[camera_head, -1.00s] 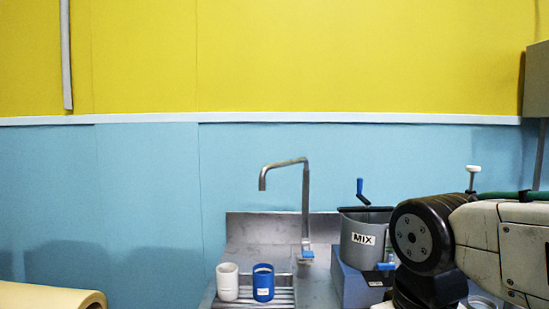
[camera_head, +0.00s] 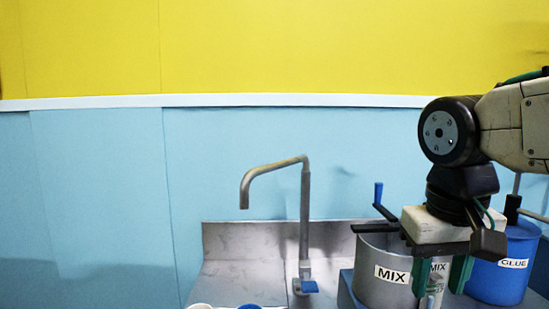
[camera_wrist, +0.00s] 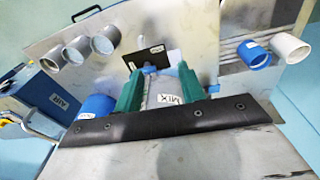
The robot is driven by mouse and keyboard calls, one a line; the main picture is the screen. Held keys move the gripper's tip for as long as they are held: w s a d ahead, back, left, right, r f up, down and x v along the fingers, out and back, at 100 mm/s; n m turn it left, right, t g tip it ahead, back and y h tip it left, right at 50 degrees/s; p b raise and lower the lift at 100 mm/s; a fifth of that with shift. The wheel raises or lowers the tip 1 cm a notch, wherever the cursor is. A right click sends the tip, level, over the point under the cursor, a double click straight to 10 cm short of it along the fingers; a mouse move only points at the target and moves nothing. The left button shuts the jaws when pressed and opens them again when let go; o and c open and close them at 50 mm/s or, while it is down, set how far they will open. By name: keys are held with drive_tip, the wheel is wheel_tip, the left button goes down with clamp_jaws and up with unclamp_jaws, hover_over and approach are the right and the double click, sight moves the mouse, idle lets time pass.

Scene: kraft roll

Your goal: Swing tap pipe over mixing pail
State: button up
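The tap pipe (camera_head: 304,205) rises from the sink unit, and its spout bends left, away from the pail. A blue lever (camera_head: 309,287) sits at its base. The grey mixing pail (camera_head: 375,292), labelled MIX, stands right of the tap. A blue-handled stick leans out of it. My gripper (camera_head: 440,285) points down at the pail's right side, apart from the tap. The wrist view also shows a MIX-marked grey item (camera_wrist: 165,98) between the fingers. I cannot tell whether they grip it.
A blue GLUE bucket (camera_head: 503,268) stands right of my gripper. In the wrist view, a blue cup (camera_wrist: 253,54) and a white cup (camera_wrist: 290,47) are at right, several metal cups (camera_wrist: 78,50) at upper left, and a black card (camera_wrist: 145,59) beyond the fingers.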

drive_tip(key=w+a+r+m+h, duration=0.1)
drive_tip(key=w+a+r, duration=0.4)
drive_tip(key=w+r, duration=0.4)
drive_tip(key=w+a+r+m, duration=0.2)
drive_tip(key=w+a+r, duration=0.1)
drive_tip(key=w+a, duration=0.2)
drive_tip(key=w+a+r+m+t+h, duration=0.1)
drive_tip(key=w+a+r, duration=0.2)
drive_tip(key=w+a, duration=0.3)
drive_tip(key=w+a+r+m+h, duration=0.1)
drive_tip(key=w+a+r+m, duration=0.1)
drive_tip(key=w+a, duration=0.3)
drive_tip(key=shift+w+a+r+m+t, duration=0.15)
drive_tip(key=shift+a+r, duration=0.1)
drive_tip(key=shift+a, duration=0.5)
drive_tip(key=shift+w+a+r+m+t, duration=0.1)
drive_tip(key=shift+a+r, duration=0.2)
drive_tip(key=shift+a, duration=0.4)
drive_tip(key=shift+w+a+r+m+t, duration=0.15)
drive_tip(key=shift+a+r, duration=0.1)
drive_tip(key=shift+a, duration=0.5)
drive_tip(key=x, duration=0.7)
drive_tip(key=shift+f, duration=0.3)
clamp_jaws()
